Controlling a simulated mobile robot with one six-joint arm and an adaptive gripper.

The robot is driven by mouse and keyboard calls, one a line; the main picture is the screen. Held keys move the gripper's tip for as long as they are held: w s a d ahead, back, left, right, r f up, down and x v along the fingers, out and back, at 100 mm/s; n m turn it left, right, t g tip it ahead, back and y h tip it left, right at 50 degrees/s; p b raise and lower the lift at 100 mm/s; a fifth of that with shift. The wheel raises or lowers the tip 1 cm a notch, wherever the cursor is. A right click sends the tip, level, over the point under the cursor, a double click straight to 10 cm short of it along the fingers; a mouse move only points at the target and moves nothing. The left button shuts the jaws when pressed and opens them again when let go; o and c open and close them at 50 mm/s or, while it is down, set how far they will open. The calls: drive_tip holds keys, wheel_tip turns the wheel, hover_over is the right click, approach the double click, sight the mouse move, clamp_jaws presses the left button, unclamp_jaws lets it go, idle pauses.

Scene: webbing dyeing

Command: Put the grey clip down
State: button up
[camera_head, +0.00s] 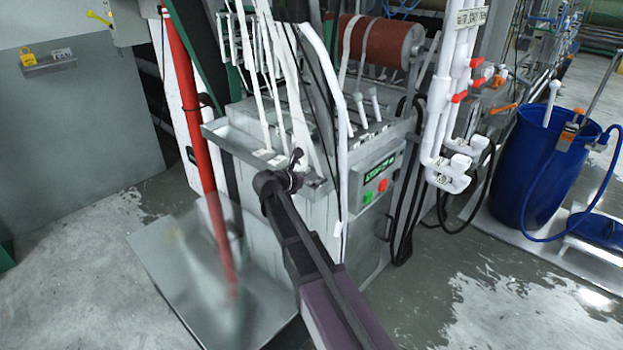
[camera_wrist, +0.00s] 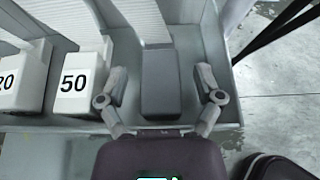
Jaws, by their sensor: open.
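The grey clip (camera_wrist: 160,90) is a plain grey block in the wrist view, resting in the grey metal tray (camera_wrist: 222,60) near the tray's front edge. A white ribbed strip runs away from behind it. My gripper (camera_wrist: 161,74) is open, with one finger on each side of the clip and a visible gap on both sides. In the head view my gripper (camera_head: 292,165) is over the right part of the tray (camera_head: 222,136). The clip cannot be made out there.
White blocks marked 50 (camera_wrist: 78,82) and 20 (camera_wrist: 20,78) stand in the tray left of the clip. White webbing strips (camera_head: 268,90) hang above the tray. A red post (camera_head: 190,110) rises at its left; a control panel (camera_head: 376,183) is at right.

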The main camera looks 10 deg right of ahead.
drive_tip(key=shift+r, duration=0.15)
drive_tip(key=shift+s+a+r, duration=0.1)
drive_tip(key=shift+s+a, duration=0.05)
drive_tip(key=shift+a, duration=0.05)
drive_tip(key=p+v, duration=0.4)
drive_tip(key=v, duration=0.7)
drive_tip(key=shift+a+p, duration=0.2)
drive_tip(key=shift+p, duration=0.15)
drive_tip(key=shift+s, duration=0.1)
